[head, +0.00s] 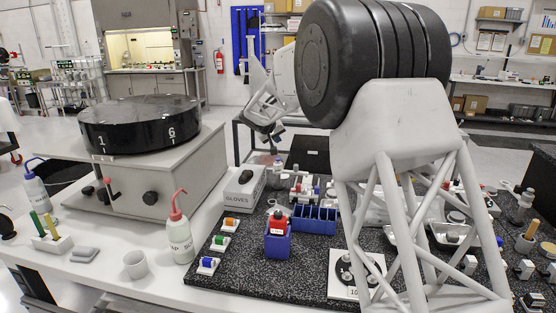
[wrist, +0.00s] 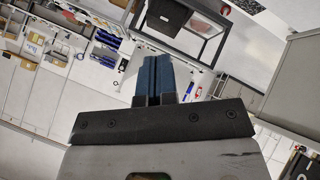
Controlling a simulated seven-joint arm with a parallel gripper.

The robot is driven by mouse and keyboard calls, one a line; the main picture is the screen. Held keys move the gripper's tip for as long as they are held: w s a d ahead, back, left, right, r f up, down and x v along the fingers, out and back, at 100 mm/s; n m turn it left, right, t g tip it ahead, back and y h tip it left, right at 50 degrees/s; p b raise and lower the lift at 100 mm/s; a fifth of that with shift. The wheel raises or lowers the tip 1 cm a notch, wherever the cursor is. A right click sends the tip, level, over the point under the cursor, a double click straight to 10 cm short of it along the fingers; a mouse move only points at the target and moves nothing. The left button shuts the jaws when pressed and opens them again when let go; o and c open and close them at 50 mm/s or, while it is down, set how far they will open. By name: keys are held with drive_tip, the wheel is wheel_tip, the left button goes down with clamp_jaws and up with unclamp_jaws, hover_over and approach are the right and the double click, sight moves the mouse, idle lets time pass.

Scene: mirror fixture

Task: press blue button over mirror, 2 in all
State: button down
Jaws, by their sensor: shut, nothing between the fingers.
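Three small white blocks with coloured tops stand in a row at the left edge of the dark speckled mat in the head view. They are orange (head: 231,223), green (head: 221,240) and blue, and the blue button (head: 208,262) is nearest the front. My gripper (wrist: 153,68) shows in the wrist view with its two bluish fingers together and nothing between them. It points out across the room, and no button shows in that view. The fingers are not clear in the head view, where my arm fills the right half. I cannot make out the mirror for certain.
A squeeze bottle (head: 180,236) and a white cup (head: 135,264) stand left of the blocks. A blue holder with a red-topped item (head: 278,238), a blue rack (head: 314,220) and a glove box (head: 244,187) stand on or beside the mat. Mat between the blocks and blue holder is clear.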

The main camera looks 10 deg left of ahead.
drive_tip(key=shift+f, duration=2.25)
drive_tip(key=shift+f, duration=1.05)
idle(1.8)
drive_tip(key=shift+r, duration=1)
drive_tip(key=shift+r, duration=0.15)
drive_tip(key=shift+r, duration=2.35)
